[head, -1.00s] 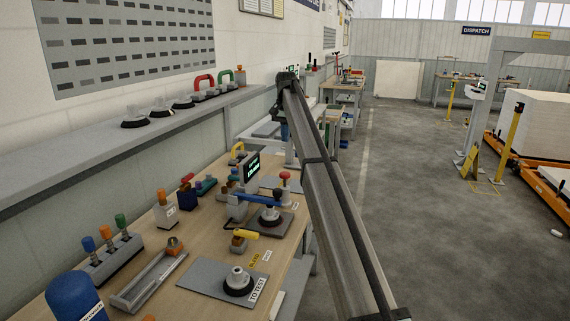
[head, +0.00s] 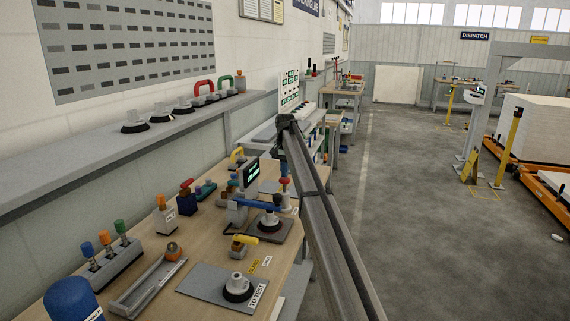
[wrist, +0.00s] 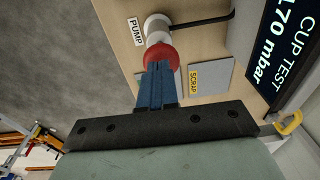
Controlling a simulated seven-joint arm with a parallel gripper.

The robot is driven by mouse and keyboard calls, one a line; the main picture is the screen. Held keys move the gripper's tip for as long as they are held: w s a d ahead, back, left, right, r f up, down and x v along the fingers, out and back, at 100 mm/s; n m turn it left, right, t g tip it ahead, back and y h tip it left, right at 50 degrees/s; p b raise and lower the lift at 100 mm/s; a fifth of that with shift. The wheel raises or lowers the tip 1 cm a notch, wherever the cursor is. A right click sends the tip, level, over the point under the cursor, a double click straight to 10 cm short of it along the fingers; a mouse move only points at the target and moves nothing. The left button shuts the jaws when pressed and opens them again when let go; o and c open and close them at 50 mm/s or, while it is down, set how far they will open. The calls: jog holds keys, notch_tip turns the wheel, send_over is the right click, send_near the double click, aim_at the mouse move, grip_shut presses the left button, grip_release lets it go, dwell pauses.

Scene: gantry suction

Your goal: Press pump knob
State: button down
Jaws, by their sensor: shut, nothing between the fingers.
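The pump in the wrist view has a red knob (wrist: 162,57) on a white cylindrical body (wrist: 157,27), beside a PUMP label (wrist: 136,32). My gripper (wrist: 157,66) shows there with its blue fingers together and nothing between them. The fingertips overlap the near edge of the red knob in the picture; I cannot tell whether they touch it. In the head view the red knob (head: 284,181) shows on the bench beside my arm.
The CUP TEST display (wrist: 285,45) reads 170 mbar and stands right of the pump in the wrist view. A grey plate with a SCRAP label (wrist: 194,80) lies close by. In the head view, suction cups and a blue bottle (head: 72,300) stand on the wooden bench.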

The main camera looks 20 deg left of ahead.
aim_at(285, 180)
jog(key=shift+f, duration=0.35)
jog(key=shift+f, duration=1.9)
jog(key=shift+r, duration=0.1)
notch_tip(285, 180, up, 14)
jog(key=shift+s+d+r, duration=0.15)
jog(key=shift+s+d, duration=0.05)
jog(key=shift+s, duration=0.2)
dwell(0.4)
